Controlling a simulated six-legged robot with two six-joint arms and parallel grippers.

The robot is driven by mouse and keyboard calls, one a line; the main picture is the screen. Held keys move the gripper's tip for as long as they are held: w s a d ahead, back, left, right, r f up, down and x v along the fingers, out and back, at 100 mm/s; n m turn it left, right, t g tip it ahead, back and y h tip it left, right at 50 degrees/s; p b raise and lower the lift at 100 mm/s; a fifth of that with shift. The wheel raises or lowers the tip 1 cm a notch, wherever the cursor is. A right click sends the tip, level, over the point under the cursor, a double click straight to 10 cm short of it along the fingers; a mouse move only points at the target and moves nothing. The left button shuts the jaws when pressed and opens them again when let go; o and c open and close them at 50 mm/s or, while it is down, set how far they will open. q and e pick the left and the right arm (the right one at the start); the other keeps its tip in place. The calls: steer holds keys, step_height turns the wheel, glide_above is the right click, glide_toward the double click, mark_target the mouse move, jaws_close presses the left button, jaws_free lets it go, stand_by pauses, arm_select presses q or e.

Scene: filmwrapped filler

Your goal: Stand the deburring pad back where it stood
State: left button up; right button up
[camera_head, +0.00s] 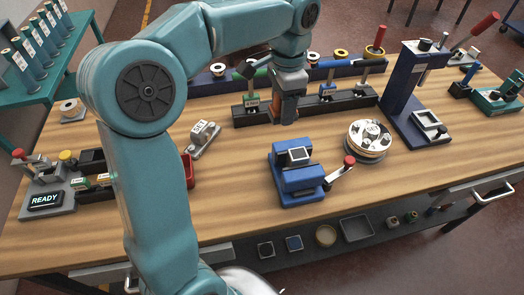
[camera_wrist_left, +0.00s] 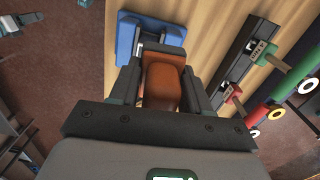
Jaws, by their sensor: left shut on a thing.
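My left gripper (camera_head: 284,117) hangs over the middle of the bench, close to the front of the black rack (camera_head: 252,116). It is shut on an orange-brown block, which I take to be the deburring pad (camera_head: 291,104). In the left wrist view the pad (camera_wrist_left: 162,82) sits between the two dark fingers of the gripper (camera_wrist_left: 163,68). The fingers hide its sides, and its lower end is hard to make out in the head view. The rack holds green-, black- and blue-marked tools, with a space behind my gripper partly hidden. My right gripper is not in view.
A blue vise (camera_head: 300,183) with a red-knobbed lever stands in front of the gripper. A round metal fixture (camera_head: 368,140) and a blue press (camera_head: 400,95) stand to the right. A grey labelled block (camera_head: 203,138) lies left. Bare wood lies between the rack and vise.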

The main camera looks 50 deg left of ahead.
arm_select(q)
steer(key=a+f+n+b, duration=0.1)
steer(key=a+n+b, duration=0.1)
steer(key=a+b, duration=0.35)
steer(key=n+b, duration=0.2)
steer(key=b, duration=0.1)
glide_above(247, 154)
step_height(247, 154, down, 18)
steer(key=shift+r, duration=0.1)
step_height(247, 154, down, 5)
steer(key=shift+r, duration=0.1)
steer(key=shift+f, duration=0.2)
steer(key=o, duration=1)
